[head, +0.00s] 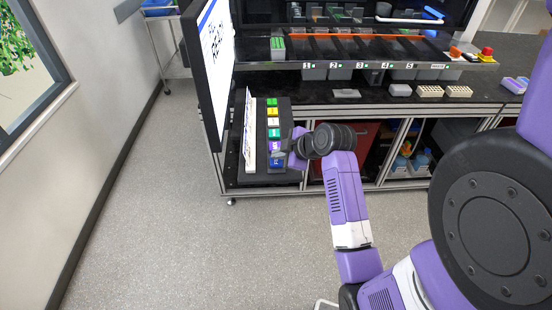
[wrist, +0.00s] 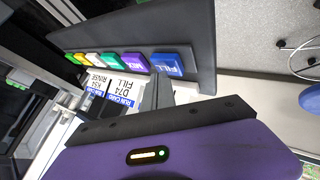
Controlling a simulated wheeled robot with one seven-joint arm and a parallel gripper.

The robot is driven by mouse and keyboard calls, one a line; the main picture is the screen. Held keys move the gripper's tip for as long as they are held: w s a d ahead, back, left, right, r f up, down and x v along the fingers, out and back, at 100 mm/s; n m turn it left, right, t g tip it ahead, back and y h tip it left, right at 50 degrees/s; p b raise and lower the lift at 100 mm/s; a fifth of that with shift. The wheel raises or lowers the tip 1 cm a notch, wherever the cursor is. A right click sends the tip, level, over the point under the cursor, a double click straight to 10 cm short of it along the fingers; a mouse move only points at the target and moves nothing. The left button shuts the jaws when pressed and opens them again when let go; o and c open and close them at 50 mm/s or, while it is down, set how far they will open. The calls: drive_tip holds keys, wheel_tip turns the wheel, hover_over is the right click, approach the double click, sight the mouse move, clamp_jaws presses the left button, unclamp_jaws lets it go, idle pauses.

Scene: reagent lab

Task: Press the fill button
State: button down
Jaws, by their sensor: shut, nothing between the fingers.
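The blue fill button (head: 276,162) is the lowest of a column of coloured buttons on a dark panel (head: 286,112). In the wrist view the same blue button (wrist: 168,65), lettered FILL, sits beside the purple MIX button (wrist: 137,65). My gripper (head: 294,155) is shut and empty, close to the lower end of the panel. In the wrist view its grey fingertips (wrist: 158,88) are just below the blue button's edge, toward the MIX side. I cannot tell whether they touch the button.
A white label board (head: 249,135) stands along the panel's left side, and a large screen (head: 212,60) is above it. A bench (head: 400,103) with numbered bays and a red stop button (head: 486,53) is behind. The floor at left is clear.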

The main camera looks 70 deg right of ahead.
sight(278, 162)
drive_tip(key=shift+r, duration=0.55)
wheel_tip(278, 162, up, 5)
drive_tip(key=p, duration=0.5)
idle(0.8)
